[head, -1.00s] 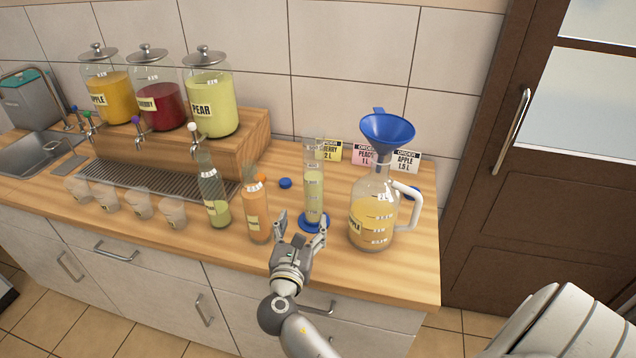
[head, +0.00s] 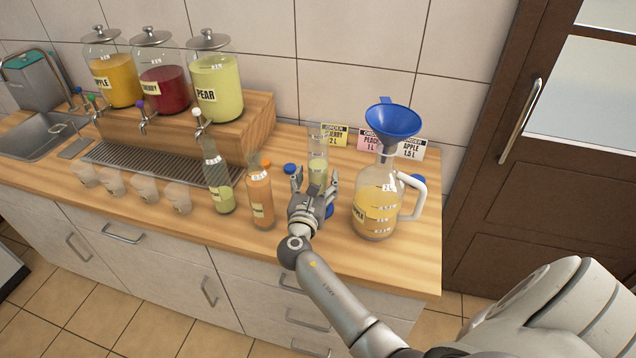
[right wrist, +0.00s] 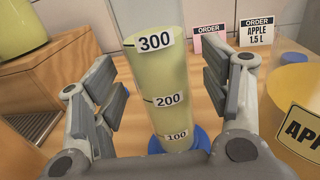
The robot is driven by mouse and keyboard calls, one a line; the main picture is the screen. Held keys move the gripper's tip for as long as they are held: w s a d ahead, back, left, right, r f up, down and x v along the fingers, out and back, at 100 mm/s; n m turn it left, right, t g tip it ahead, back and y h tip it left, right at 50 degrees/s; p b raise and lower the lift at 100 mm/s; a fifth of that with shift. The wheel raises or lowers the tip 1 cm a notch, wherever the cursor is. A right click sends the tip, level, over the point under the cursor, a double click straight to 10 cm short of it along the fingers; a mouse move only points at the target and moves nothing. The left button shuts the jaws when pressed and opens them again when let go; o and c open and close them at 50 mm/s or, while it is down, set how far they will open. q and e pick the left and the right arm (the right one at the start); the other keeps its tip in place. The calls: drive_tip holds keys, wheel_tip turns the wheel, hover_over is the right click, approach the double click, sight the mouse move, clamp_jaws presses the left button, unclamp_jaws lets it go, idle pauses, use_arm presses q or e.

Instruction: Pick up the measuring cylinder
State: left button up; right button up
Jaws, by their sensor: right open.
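The measuring cylinder (head: 318,168) stands upright on the wooden counter, holding pale yellow-green liquid, with a blue base. In the right wrist view the cylinder (right wrist: 158,85) shows its 100, 200 and 300 marks. My right gripper (head: 315,182) is open, with its fingers on either side of the cylinder. In the right wrist view there are gaps between the fingers (right wrist: 165,95) and the glass. The gripper hides the cylinder's lower part in the head view. My left gripper is not in view.
A jug (head: 376,212) with a blue funnel (head: 392,121) stands close on the right. An orange bottle (head: 260,200) and a green bottle (head: 219,188) stand on the left. Order cards (head: 410,150) stand behind. Several small cups (head: 145,188) line the counter further left.

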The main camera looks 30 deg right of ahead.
drive_tip(key=shift+x, duration=1.15)
drive_tip(key=c, duration=1.3)
drive_tip(key=shift+c, duration=0.6)
drive_tip(key=shift+r, duration=0.15)
